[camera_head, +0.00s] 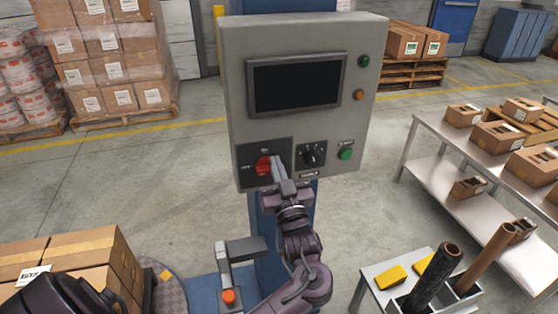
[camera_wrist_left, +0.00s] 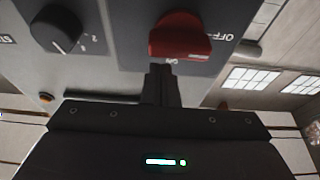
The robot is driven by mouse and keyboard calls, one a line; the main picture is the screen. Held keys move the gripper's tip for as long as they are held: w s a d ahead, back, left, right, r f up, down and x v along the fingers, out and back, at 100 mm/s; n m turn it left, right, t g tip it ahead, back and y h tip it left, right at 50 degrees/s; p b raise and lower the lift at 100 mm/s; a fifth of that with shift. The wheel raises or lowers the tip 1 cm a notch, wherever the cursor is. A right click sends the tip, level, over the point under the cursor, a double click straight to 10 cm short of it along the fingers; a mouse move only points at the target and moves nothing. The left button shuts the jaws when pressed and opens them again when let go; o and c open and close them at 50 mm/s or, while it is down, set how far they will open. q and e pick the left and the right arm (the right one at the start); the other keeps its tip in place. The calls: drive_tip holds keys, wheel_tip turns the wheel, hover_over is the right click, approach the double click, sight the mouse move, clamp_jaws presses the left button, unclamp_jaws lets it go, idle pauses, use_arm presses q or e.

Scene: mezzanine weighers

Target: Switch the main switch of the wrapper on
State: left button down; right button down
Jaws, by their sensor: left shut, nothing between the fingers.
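The wrapper's grey control box (camera_head: 238,90) stands on a blue column, with a dark screen (camera_head: 297,84). Its red main switch (camera_head: 263,166) sits on a dark plate at the lower left, with OFF marked to its left and ON above. In the left wrist view the red handle (camera_wrist_left: 180,38) lies sideways, its long end toward OFF. My left gripper (camera_head: 277,161) is shut and empty, its fingertips right at the switch's right side. In the wrist view the fingertips (camera_wrist_left: 161,68) are close by the handle; I cannot tell whether they touch. My right gripper is not in view.
Right of the switch are a black selector knob (camera_head: 312,155) and a green button (camera_head: 345,154). A side table (camera_head: 372,285) holds tubes and yellow blocks. Boxes (camera_head: 85,262) stand at the lower left.

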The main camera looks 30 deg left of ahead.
use_arm(q)
drive_tip(key=shift+f, duration=0.5)
drive_tip(key=shift+m+p, duration=0.4)
drive_tip(key=shift+t, duration=0.3)
